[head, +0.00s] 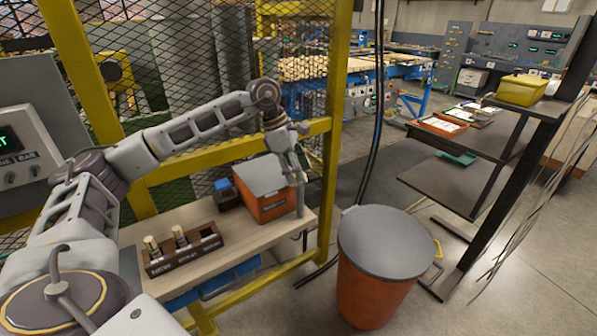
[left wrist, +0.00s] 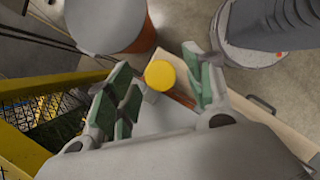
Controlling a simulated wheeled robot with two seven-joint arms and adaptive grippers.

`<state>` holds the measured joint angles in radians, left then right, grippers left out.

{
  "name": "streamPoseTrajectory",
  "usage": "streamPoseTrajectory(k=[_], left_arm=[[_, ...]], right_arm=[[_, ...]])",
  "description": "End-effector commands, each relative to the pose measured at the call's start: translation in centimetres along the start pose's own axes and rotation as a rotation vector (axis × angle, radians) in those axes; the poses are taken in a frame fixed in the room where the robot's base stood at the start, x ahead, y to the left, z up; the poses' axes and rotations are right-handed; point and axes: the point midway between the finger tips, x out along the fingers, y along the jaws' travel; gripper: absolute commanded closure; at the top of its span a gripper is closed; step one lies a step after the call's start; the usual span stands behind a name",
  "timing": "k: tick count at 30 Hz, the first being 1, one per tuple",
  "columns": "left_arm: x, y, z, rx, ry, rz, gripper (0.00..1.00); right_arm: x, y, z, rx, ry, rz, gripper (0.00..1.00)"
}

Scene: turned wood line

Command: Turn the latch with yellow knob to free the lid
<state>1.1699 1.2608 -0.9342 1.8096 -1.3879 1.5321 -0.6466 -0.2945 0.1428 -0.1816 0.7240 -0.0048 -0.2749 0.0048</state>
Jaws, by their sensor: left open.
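The orange box (head: 270,207) with a grey lid (head: 262,173) stands on the wooden bench by the mesh fence. My left gripper (head: 297,177) is at the box's right end, pointing down. In the left wrist view the round yellow knob (left wrist: 160,75) lies between the two green-padded fingers of my left gripper (left wrist: 165,88). The fingers are spread, with gaps to the knob on both sides. The grey lid (left wrist: 160,119) shows below the knob. The latch under the knob is mostly hidden, so its angle cannot be told. In the head view the gripper hides the knob. My right gripper is not in view.
A wooden rack (head: 183,250) with two small turned pieces stands left of the box, and a small blue container (head: 226,193) stands beside it. A grey-lidded orange drum (head: 385,245) stands right of the bench. A yellow post (head: 336,120) rises close behind my gripper.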

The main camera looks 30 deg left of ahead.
Motion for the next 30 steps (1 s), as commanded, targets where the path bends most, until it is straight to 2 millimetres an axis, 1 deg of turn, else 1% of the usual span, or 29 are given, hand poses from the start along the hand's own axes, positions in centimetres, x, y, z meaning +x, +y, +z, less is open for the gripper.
streamPoseTrajectory(k=[4, 11, 12, 22, 23, 30], left_arm=[[0.43, -0.02, 0.00, 0.000, 0.000, 0.000, 0.48], [0.47, -0.02, 0.00, 0.000, 0.000, 0.000, 0.48], [0.47, -0.01, 0.00, 0.000, 0.000, 0.000, 0.49], [0.46, -0.01, 0.00, 0.000, 0.000, 0.000, 0.91], [0.45, -0.01, 0.00, 0.000, 0.000, 0.000, 0.93], [0.48, -0.02, -0.02, -0.010, 0.000, 0.004, 0.93]], right_arm=[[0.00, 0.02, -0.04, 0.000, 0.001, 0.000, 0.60], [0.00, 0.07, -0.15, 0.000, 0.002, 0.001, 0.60], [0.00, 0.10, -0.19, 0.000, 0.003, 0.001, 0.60], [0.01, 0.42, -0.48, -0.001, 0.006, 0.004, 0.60], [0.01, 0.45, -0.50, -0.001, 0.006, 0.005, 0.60], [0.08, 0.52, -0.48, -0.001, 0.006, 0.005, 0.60]])
